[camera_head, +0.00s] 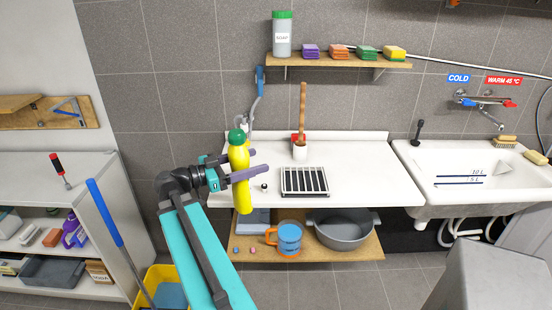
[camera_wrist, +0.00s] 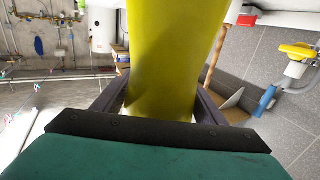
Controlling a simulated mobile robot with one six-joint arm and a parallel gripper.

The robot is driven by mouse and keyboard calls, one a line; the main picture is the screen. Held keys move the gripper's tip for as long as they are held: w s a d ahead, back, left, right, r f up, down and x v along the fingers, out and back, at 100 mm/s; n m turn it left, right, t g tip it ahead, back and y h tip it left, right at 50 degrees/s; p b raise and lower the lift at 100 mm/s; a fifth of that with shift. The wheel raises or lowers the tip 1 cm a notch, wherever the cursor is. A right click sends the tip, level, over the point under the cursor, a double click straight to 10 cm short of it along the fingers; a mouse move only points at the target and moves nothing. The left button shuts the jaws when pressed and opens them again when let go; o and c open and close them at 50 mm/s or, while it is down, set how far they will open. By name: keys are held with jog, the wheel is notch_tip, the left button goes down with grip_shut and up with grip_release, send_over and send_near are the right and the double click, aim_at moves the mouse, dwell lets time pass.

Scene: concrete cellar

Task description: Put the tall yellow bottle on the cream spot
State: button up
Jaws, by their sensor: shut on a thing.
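The tall yellow bottle (camera_head: 240,178) with a green cap is held nearly upright, slightly tilted, in front of the white counter (camera_head: 350,178). My gripper (camera_head: 261,160), with purple fingers, is shut around its upper body. In the wrist view the yellow bottle (camera_wrist: 172,60) fills the middle between my two fingers (camera_wrist: 160,106). The bottle's lower end shows in front of the counter's front edge. I cannot make out a cream spot; the bottle and arm hide part of the counter's left side.
A sink (camera_head: 470,175) stands right. A shelf below holds a grey basin (camera_head: 343,230) and blue jug (camera_head: 289,238). The counter's right part is clear.

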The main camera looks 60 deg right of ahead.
jog(key=w+a+f+n+t+h, duration=0.2)
jog(key=w+a+f+n+t, duration=0.15)
jog(key=w+a, duration=0.6)
jog(key=w+a+f+n+t+h, duration=0.25)
jog(key=w+a+t, duration=0.25)
jog(key=w+a, duration=0.5)
jog(key=w+a+f+n+t+y, duration=0.1)
jog(key=w+a+f+n+t, duration=0.2)
jog(key=a, duration=0.7)
jog(key=w+a+f+n+t+y, duration=0.2)
jog(key=w+a+t, duration=0.4)
jog(key=a, duration=0.3)
jog(key=w+a+f+n+t+y, duration=0.1)
jog(key=w+a+f+n+t, duration=0.3)
jog(key=a, duration=0.6)
jog(key=shift+w+a+t+y, duration=0.3)
jog(key=shift+t+y, duration=0.05)
jog(key=shift+t, duration=0.1)
